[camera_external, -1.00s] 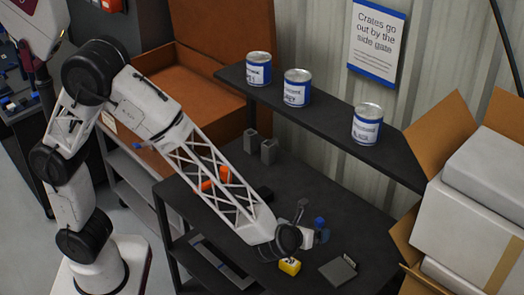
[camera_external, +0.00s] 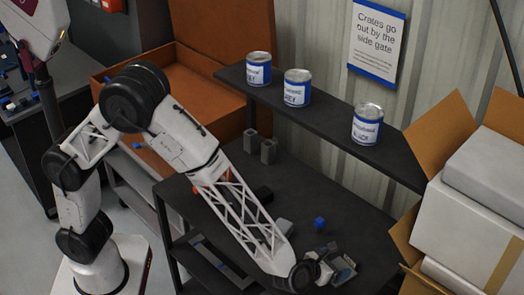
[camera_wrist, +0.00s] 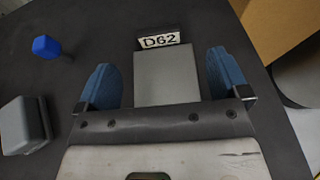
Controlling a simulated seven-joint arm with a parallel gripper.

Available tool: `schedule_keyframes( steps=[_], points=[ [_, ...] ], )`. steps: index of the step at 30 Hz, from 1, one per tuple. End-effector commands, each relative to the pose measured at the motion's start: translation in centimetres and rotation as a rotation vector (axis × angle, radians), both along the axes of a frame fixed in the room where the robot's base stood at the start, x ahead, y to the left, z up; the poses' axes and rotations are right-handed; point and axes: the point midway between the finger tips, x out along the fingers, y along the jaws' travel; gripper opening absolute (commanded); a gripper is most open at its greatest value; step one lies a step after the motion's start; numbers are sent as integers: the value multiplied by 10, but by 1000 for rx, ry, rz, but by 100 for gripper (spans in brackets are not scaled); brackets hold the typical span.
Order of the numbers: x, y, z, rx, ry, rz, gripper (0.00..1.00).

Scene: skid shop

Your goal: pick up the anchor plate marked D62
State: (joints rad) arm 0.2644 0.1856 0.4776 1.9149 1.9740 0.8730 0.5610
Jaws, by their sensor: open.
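The anchor plate marked D62 (camera_wrist: 165,75) is a flat grey plate with a dark end that carries a white D62 label. In the wrist view it lies on the dark table between the two blue fingers of my gripper (camera_wrist: 166,82). The fingers are open, one on each side of the plate, with a gap on both sides. The near end of the plate is hidden by my gripper body. In the external view my gripper (camera_external: 335,272) is over the plate at the table's front right, and mostly covers it.
A blue bolt-like piece (camera_wrist: 46,47) and a grey block (camera_wrist: 25,125) lie left of the plate; the blue piece (camera_external: 319,223) also shows outside. Open cardboard boxes (camera_external: 470,210) stand at the right. A shelf (camera_external: 330,120) with three cans runs along the back.

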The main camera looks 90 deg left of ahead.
Motion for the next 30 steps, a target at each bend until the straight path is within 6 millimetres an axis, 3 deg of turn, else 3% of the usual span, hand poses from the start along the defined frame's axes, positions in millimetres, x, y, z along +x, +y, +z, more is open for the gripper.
schedule_keyframes(
  steps=[9, 23, 30],
  points=[
    [16, 12, -8, 0, 0, 1, 94],
    [18, 14, -10, 0, 0, 1, 94],
    [30, 24, -18, 0, 0, 1, 94]
  ],
)
